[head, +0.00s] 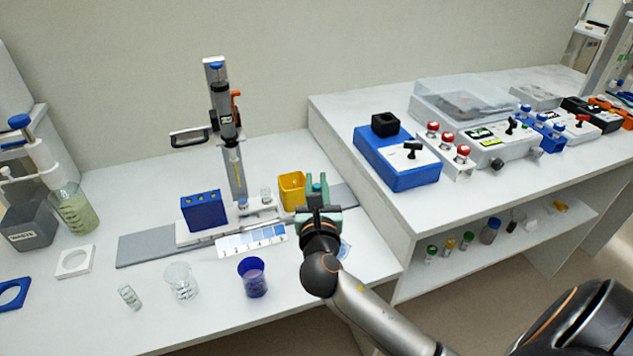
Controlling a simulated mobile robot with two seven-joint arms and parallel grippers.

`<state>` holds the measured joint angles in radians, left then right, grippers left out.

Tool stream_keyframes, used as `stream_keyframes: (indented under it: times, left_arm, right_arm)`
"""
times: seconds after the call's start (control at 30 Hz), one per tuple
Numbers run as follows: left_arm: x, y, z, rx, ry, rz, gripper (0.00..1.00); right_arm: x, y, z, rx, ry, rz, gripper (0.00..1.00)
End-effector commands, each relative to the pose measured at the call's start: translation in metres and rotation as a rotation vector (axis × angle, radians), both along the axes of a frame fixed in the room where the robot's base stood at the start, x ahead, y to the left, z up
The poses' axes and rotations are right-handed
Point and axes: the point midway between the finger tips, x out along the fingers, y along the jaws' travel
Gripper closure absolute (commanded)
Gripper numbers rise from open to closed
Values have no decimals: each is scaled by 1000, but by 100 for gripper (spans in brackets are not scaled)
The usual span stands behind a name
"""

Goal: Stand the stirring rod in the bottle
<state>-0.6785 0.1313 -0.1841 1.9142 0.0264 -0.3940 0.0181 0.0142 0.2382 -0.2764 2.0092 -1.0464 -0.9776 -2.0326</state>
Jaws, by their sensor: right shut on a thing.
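My right gripper (319,213) reaches in from the lower right over the front bench, close to its right edge. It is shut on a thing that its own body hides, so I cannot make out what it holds. A green upright thing (317,186), perhaps the bottle, stands just behind the gripper and is partly covered by it. I cannot tell whether they touch. I cannot pick out the stirring rod for certain. My left gripper is not in view.
A yellow cup (291,190), a blue block (204,212) and a syringe stand (230,130) are left of the gripper. A higher bench (370,215) rises at right.

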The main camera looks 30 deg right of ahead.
Motion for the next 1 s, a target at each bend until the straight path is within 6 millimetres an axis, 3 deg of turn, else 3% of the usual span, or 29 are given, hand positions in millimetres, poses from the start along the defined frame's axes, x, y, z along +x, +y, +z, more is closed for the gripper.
stream_keyframes:
  times: [0.33,1.0]
  left_arm:
    - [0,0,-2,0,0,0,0]
    - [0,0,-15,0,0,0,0]
  right_arm:
    - [0,0,-3,0,0,0,100]
    - [0,0,-30,0,0,0,100]
